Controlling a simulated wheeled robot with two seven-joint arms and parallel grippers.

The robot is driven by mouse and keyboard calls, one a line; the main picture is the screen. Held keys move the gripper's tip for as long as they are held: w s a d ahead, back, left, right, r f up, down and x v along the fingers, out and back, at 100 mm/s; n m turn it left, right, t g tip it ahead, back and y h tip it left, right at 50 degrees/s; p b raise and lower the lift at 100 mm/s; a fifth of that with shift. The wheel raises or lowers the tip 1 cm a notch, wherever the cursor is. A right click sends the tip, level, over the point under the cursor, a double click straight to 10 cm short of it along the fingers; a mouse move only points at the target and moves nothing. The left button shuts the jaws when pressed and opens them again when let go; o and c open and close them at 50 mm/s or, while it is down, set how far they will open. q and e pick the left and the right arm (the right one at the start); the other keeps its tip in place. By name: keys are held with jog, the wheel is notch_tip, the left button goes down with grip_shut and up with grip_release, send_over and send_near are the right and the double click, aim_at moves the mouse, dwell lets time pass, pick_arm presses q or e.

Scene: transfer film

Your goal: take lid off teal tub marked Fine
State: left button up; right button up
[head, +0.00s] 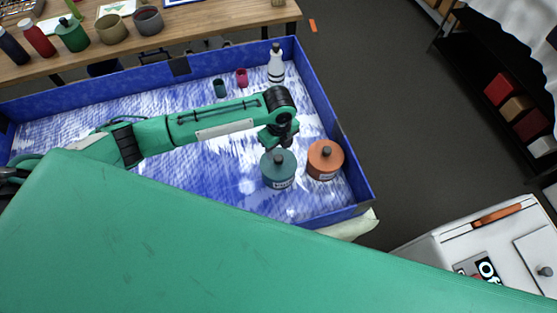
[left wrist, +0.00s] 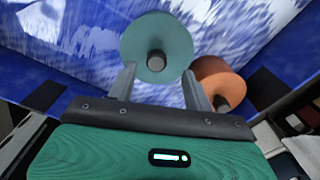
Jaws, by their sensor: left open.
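The teal tub (head: 279,172) stands upright in the blue-walled tray, with its lid on and a dark knob on top. A pale label is on its front; I cannot read it clearly. In the left wrist view the teal lid (left wrist: 138,42) shows from above, with its knob just beyond the fingertips. My left gripper (head: 276,146) is open and empty, just above the knob; in the left wrist view its two fingers (left wrist: 157,75) stand apart on either side of the knob. My right gripper is not in view.
An orange lidded tub (head: 325,161) stands close to the right of the teal tub. A white bottle (head: 276,66), a pink cup (head: 242,78) and a dark teal cup (head: 220,88) stand at the back. The tray's blue wall (head: 345,147) rises on the right.

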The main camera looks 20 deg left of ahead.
aim_at(278, 157)
pick_arm(q)
jog(key=f, duration=0.1)
jog(key=f+p, duration=0.2)
jog(key=f, duration=0.1)
jog(key=shift+s+a, duration=0.1)
jog(key=shift+s, duration=0.15)
jog(key=shift+f, duration=0.4)
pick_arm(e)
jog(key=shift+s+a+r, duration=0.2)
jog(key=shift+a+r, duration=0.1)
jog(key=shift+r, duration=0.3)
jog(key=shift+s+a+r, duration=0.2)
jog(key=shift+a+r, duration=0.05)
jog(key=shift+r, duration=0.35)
pick_arm(q)
jog(key=shift+c, duration=0.3)
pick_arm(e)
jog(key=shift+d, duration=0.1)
pick_arm(q)
jog(key=c, duration=1)
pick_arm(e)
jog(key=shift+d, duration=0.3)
